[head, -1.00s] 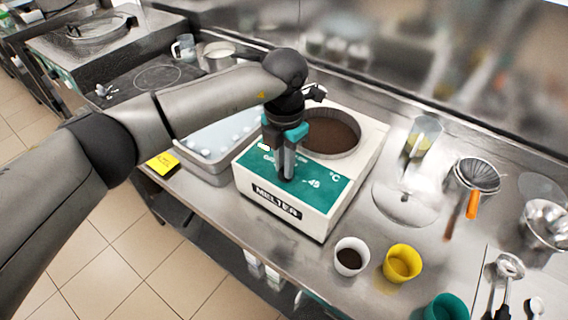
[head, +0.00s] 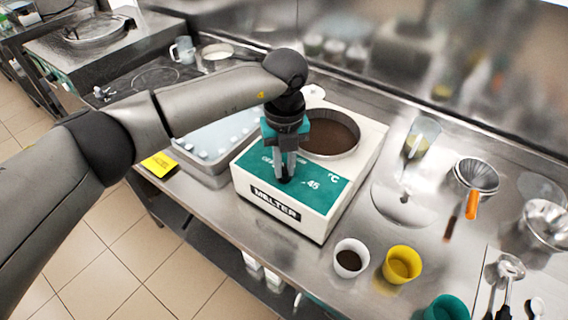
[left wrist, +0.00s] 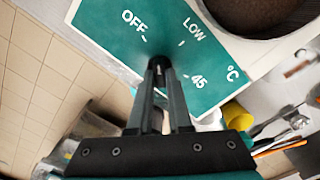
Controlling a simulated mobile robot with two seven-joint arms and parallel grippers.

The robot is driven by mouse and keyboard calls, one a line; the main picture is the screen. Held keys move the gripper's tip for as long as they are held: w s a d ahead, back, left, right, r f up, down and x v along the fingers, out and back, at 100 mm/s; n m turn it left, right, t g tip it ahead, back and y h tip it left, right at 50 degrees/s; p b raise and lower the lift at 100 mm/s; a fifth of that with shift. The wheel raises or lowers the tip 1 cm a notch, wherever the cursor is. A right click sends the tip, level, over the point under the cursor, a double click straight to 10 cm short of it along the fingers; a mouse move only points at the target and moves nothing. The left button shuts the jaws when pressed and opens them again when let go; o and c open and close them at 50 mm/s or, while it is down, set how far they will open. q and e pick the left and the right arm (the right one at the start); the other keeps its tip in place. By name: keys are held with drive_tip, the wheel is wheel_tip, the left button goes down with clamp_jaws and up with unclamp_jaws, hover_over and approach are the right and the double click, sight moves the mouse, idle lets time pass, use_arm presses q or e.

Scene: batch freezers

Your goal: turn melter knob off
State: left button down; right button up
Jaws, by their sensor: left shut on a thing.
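The melter (head: 283,213) is a white box with a teal control panel (head: 318,186) and a round pot of brown contents (head: 331,136). My left gripper (head: 286,178) points down at the panel and is shut on the melter knob, which its fingers mostly hide. In the left wrist view, the fingers (left wrist: 160,66) close on the dark knob (left wrist: 157,62) at the panel. The marks OFF, LOW and 45 show around it. I cannot tell which mark the knob points to. My right gripper is not in view.
A tray (head: 207,150) of pale pieces stands left of the melter, with a yellow block (head: 159,164) beside it. A white cup (head: 350,258), a yellow cup (head: 402,264) and a teal cup (head: 447,308) stand in front. A strainer (head: 476,177) lies at right.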

sight(285, 169)
use_arm(q)
drive_tip(key=shift+d+n, duration=0.1)
drive_tip(key=shift+n, duration=2.2)
drive_tip(key=shift+w, duration=0.1)
drive_tip(key=c, duration=0.8)
unclamp_jaws()
drive_tip(key=shift+c, duration=0.2)
drive_tip(key=shift+r, duration=0.1)
wheel_tip(285, 169, up, 15)
